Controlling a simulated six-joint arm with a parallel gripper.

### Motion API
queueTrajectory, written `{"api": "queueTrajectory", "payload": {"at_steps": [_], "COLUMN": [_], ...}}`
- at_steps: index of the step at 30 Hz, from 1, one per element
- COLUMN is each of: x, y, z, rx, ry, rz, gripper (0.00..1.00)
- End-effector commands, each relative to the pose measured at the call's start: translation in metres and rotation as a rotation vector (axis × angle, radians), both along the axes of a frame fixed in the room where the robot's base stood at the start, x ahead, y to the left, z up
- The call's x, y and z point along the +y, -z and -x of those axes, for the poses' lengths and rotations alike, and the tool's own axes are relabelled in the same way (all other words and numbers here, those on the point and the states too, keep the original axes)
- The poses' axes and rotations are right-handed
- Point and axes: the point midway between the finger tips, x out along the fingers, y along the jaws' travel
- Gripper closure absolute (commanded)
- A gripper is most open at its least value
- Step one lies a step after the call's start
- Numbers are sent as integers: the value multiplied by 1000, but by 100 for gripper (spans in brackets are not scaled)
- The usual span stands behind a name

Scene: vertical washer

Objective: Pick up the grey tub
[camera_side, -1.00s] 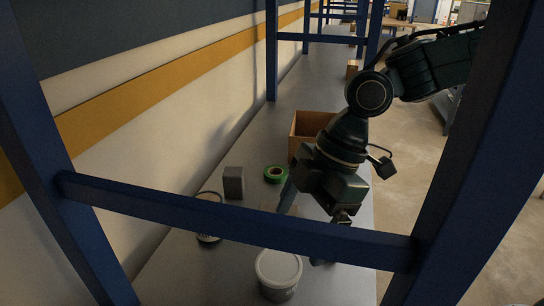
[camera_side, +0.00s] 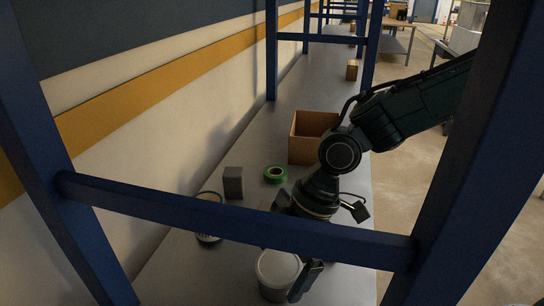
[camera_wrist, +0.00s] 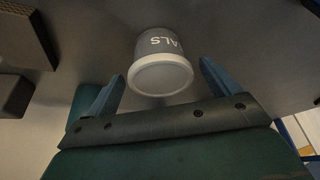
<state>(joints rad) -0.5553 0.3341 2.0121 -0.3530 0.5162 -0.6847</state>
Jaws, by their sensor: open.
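The grey tub (camera_side: 277,276) stands upright near the front of the grey bench in the side view, partly covered by a blue beam. In the wrist view the tub (camera_wrist: 160,62) shows its pale rim and white letters. My gripper (camera_wrist: 162,76) is open, with one blue-grey finger on either side of the tub. Gaps show between fingers and tub in that view. In the side view one finger of my gripper (camera_side: 304,281) shows at the tub's right; the other is hidden. Nothing is held.
A blue beam (camera_side: 230,222) crosses in front of the bench. Behind stand a round pail (camera_side: 208,238), a grey block (camera_side: 233,183), a green tape roll (camera_side: 275,175) and an open cardboard box (camera_side: 305,150). The bench right of the tub is clear.

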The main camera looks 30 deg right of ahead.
Motion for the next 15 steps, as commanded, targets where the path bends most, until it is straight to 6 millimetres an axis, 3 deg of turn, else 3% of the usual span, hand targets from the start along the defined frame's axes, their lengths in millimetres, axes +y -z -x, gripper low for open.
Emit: {"api": "queueTrajectory", "payload": {"at_steps": [6,15], "x": [9,12], "y": [23,29], "z": [0,-1], "rx": [2,0], "ry": [-2,-1], "rz": [2,1], "gripper": [12,12]}}
